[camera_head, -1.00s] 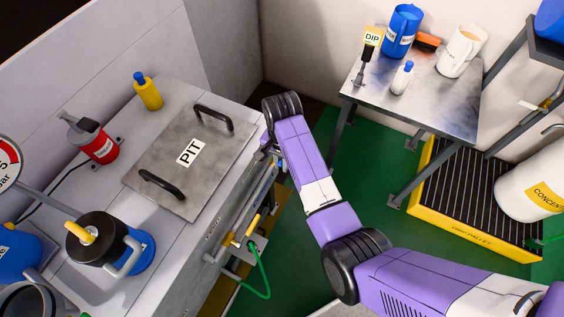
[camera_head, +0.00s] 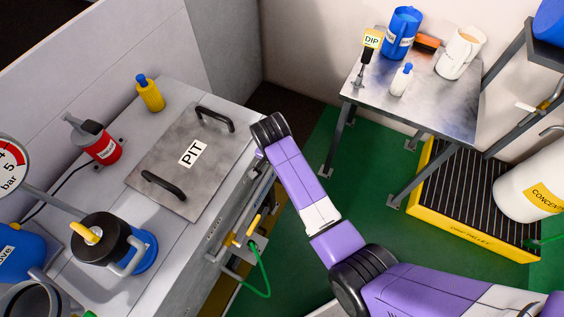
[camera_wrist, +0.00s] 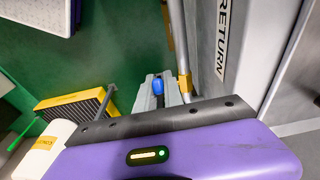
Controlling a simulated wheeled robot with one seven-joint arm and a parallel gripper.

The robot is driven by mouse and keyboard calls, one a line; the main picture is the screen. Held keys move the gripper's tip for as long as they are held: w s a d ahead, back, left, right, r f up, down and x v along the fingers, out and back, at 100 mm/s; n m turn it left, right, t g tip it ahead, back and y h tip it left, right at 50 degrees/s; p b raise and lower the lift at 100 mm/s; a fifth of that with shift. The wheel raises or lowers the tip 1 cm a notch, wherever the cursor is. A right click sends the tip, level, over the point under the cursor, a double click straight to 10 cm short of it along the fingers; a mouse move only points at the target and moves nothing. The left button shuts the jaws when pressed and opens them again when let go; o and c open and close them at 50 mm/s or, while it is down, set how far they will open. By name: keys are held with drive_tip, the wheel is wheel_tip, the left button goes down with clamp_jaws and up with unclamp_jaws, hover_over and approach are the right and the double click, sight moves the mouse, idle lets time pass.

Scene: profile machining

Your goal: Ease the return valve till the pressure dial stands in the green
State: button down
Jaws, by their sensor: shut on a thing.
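The pressure dial (camera_head: 10,165) is cut off by the left edge of the head view. Its numbers 4 and 5, the word bar and a red band show; I cannot make out a needle or a green band. In the wrist view a RETURN label (camera_wrist: 226,28) is on the grey bench side. My gripper (camera_wrist: 158,86) is shut on a blue handle (camera_wrist: 158,87) near that label, apparently the return valve's. The valve body is hidden.
The bench carries a PIT lid (camera_head: 165,175) with two black handles, a yellow bottle (camera_head: 151,96), a red can (camera_head: 103,148) and a black-topped blue vessel (camera_head: 100,240). A yellow lever (camera_head: 253,225) and green hose (camera_head: 262,268) are on its front.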

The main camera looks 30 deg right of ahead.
drive_tip(key=t+h, duration=0.1)
drive_tip(key=s+a+f+h+b, duration=0.1)
drive_tip(key=shift+f+t+h, duration=0.2)
drive_tip(key=shift+t+h, duration=0.1)
drive_tip(key=shift+t, duration=0.1)
drive_tip(key=shift+a, duration=0.1)
drive_tip(key=c, duration=1.5)
unclamp_jaws()
drive_tip(key=shift+o, duration=0.2)
drive_tip(key=v, duration=0.7)
drive_tip(key=shift+a+r, duration=0.15)
drive_tip(key=shift+r, duration=0.2)
drive_tip(key=shift+s+a, duration=0.1)
